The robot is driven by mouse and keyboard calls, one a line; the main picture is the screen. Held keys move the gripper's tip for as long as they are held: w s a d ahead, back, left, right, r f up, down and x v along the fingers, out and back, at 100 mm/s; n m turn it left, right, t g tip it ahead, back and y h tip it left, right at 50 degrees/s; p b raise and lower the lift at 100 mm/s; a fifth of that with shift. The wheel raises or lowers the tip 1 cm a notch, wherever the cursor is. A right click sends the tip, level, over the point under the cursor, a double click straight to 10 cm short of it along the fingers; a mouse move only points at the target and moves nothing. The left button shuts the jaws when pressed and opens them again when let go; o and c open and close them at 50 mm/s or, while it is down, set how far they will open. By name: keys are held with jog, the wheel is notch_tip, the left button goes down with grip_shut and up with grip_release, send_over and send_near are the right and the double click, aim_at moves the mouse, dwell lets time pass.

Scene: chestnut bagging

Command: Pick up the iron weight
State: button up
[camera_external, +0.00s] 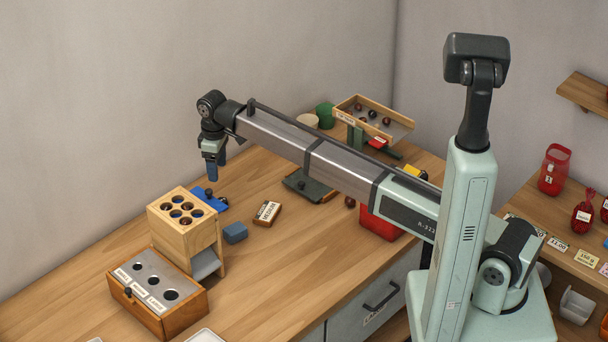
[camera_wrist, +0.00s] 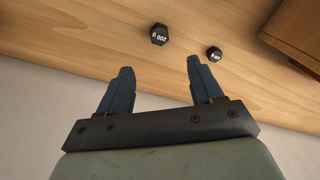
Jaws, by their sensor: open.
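Two small black hexagonal weights lie on the wooden table in the wrist view. One iron weight (camera_wrist: 159,34) reads "200 g" and lies beyond the gap between my fingertips. The smaller-looking weight (camera_wrist: 214,53) lies to its right, beyond the right finger; its label is too small to read surely. My gripper (camera_wrist: 158,66) is open, with nothing between its blue fingers. In the external view my gripper (camera_external: 213,172) hangs above the table's back-left part, by the wall. I cannot make out the weights surely in that view.
A wooden block with round holes (camera_external: 178,238) and a box with a holed metal top (camera_external: 158,310) stand in front of my gripper. A blue object (camera_external: 210,205) and a blue block (camera_external: 235,233) lie nearby. A wooden edge (camera_wrist: 297,32) shows right in the wrist view.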

jog(key=shift+o, duration=0.6)
